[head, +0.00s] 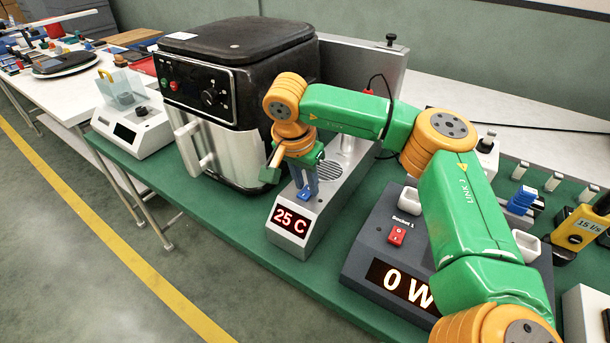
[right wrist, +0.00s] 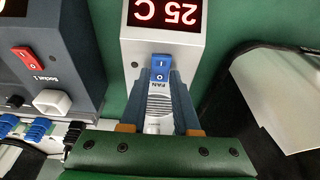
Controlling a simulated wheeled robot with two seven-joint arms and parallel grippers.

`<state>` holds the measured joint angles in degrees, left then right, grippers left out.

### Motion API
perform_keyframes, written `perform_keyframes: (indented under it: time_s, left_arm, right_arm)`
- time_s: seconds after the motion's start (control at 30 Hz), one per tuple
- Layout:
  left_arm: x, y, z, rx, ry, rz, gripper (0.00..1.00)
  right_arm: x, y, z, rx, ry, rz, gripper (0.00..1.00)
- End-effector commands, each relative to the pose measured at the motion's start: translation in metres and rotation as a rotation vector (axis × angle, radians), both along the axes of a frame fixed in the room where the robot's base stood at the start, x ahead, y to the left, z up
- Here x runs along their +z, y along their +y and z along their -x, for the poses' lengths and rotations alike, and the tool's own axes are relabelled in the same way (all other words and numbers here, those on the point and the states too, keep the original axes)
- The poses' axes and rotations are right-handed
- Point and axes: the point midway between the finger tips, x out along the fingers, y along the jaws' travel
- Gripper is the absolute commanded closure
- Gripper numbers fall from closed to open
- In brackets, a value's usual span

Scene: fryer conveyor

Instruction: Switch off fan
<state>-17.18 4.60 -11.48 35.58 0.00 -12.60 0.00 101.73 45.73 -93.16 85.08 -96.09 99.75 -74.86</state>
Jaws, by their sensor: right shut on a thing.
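The fan unit (head: 318,211) is a light grey box with a vent grille and a red "25 C" display (head: 291,221). Its blue fan switch (right wrist: 160,66), lettered FAN beside it, shows in the right wrist view between display and grille. My right gripper (head: 307,189) points down over the unit from above. In the right wrist view its blue fingers (right wrist: 160,80) reach to the switch, one on each side, and are shut on it. The gripper hides most of the switch in the head view. My left gripper is in neither view.
A black air fryer (head: 235,75) stands close left of the fan unit. A dark socket box (head: 365,265) with a red switch (head: 397,235) and "0 W" display stands right. A yellow meter (head: 578,228) is farther right. The green bench front is clear.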

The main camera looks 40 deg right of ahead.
Motion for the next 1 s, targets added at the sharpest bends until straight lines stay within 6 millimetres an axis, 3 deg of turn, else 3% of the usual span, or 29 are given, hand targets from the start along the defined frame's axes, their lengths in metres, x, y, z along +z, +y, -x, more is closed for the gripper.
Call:
perform_keyframes:
  time_s: [0.03, 0.1, 0.4, 0.43, 0.53, 0.83, 1.0]
  left_arm:
    - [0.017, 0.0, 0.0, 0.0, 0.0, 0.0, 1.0]
    - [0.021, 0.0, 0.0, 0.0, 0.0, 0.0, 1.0]
    - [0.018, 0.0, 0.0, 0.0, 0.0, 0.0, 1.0]
    - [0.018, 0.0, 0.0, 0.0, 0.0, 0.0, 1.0]
    - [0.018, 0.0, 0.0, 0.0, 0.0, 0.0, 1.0]
    - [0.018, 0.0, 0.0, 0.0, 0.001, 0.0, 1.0]
    - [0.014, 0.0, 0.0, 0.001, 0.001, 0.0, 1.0]
  right_arm:
    - [0.008, -0.002, 0.001, -0.005, 0.026, -0.041, 1.0]
    - [0.005, -0.003, 0.001, -0.005, 0.044, -0.085, 1.0]
    - [0.0, -0.004, -0.001, 0.0, 0.046, -0.106, 1.0]
    - [0.0, -0.004, -0.001, 0.0, 0.047, -0.106, 0.67]
    - [0.0, -0.004, -0.001, 0.0, 0.047, -0.106, 0.4]
    - [0.002, -0.003, -0.001, 0.0, 0.045, -0.105, 0.4]
    - [0.032, 0.001, 0.0, 0.001, 0.042, -0.106, 0.4]
